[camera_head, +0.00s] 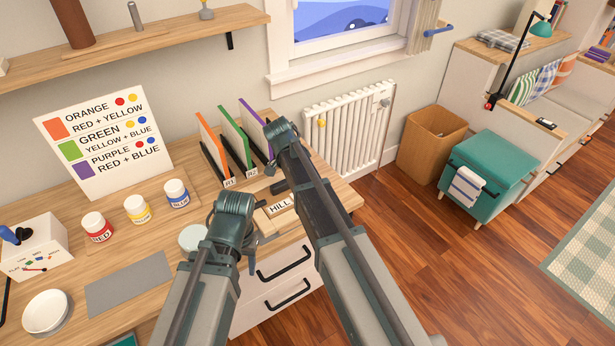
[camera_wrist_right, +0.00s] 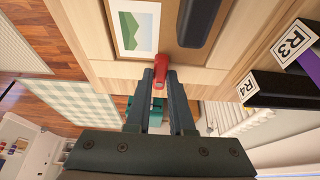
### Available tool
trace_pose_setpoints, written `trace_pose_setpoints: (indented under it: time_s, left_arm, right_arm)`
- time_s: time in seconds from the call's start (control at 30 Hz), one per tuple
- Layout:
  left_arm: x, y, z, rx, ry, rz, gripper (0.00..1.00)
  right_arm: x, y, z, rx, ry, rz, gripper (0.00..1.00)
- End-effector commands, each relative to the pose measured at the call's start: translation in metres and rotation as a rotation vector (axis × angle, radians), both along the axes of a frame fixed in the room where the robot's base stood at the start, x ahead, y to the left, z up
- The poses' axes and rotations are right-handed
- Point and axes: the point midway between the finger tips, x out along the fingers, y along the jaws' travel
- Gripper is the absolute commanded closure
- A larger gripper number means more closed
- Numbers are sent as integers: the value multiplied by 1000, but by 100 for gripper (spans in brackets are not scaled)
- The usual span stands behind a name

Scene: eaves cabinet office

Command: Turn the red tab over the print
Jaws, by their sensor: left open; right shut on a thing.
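In the right wrist view, a small print of green hills (camera_wrist_right: 138,28) in a white border lies on a brown backing (camera_wrist_right: 172,42). The red tab (camera_wrist_right: 162,68) is at the backing's edge, beside the print rather than over it. My right gripper (camera_wrist_right: 161,74) is shut on the red tab, its fingertips partly hiding it. In the head view, my right arm hides that gripper, the tab and the print; a "HILL" label (camera_head: 281,205) shows beside the arm. My left gripper (camera_head: 252,258) is open and empty, over the front of the desk, apart from the print.
A dark bar (camera_wrist_right: 198,20) lies beside the print. Upright coloured panels (camera_head: 232,135) stand in slots behind. Paint jars (camera_head: 137,209), a grey mat (camera_head: 129,284) and a white bowl (camera_head: 46,312) occupy the desk's left. Drawers (camera_head: 279,275) are below.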

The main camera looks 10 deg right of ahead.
Motion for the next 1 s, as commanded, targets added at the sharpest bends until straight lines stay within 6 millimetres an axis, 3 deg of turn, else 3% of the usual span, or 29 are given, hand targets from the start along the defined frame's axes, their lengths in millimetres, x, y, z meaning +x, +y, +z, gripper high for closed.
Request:
trace_pose_setpoints:
  time_s: [0.37, 0.4, 0.53, 0.57, 1.0]
  left_arm:
    - [0, 0, 0, 0, 0, 0, 49]
    - [0, 0, 0, 0, 0, 0, 49]
    - [0, 0, 0, 0, 0, 0, 49]
    - [0, 0, 0, 0, 0, 0, 49]
    - [0, 0, 5, 0, 0, 0, 49]
  right_arm:
    - [0, 1, 0, 2, 0, -4, 100]
    - [0, 1, 0, 2, 0, -4, 74]
    - [0, 1, 0, 2, 0, -3, 51]
    - [0, 1, 0, 1, 0, -3, 49]
    - [-1, 2, 5, 1, 0, -2, 49]
